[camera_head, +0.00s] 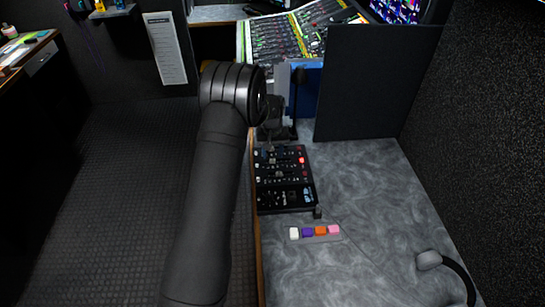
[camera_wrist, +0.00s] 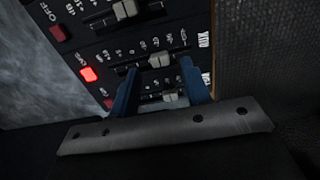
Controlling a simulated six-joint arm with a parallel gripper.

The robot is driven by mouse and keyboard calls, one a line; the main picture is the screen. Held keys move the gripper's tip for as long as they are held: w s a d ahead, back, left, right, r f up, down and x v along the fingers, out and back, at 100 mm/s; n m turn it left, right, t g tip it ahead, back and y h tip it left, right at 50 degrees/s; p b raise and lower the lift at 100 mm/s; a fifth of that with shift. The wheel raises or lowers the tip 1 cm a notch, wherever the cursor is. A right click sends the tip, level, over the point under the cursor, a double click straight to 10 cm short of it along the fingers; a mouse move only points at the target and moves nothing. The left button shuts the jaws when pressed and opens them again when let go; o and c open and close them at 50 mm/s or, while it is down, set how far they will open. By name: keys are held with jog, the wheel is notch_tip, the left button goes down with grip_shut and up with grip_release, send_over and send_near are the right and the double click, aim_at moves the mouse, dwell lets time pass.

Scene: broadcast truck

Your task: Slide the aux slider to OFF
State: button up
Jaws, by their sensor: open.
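The black slider panel (camera_head: 285,192) lies on the grey desk, and one button on it glows red. In the wrist view the panel (camera_wrist: 105,50) shows several horizontal sliders with grey caps. The middle slider cap (camera_wrist: 160,59) appears between my gripper's (camera_wrist: 160,66) two blue fingertips; contact cannot be told. A white label (camera_wrist: 203,40), seemingly AUX upside down, is near that slider's right end. The lit red button (camera_wrist: 88,73) is at its left. Another cap (camera_wrist: 170,95) shows lower, between the fingers. My gripper is open; in the head view its fingers are hard to make out.
A strip of coloured buttons (camera_head: 315,232) lies in front of the panel. A dark upright divider (camera_head: 365,85) stands behind, with a large mixing console (camera_head: 290,35) farther back. The desk right of the panel is clear.

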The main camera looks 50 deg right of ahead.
aim_at(262, 164)
jog(key=shift+f, duration=1.3)
grip_shut()
jog(key=shift+w+a, duration=1.45)
grip_release()
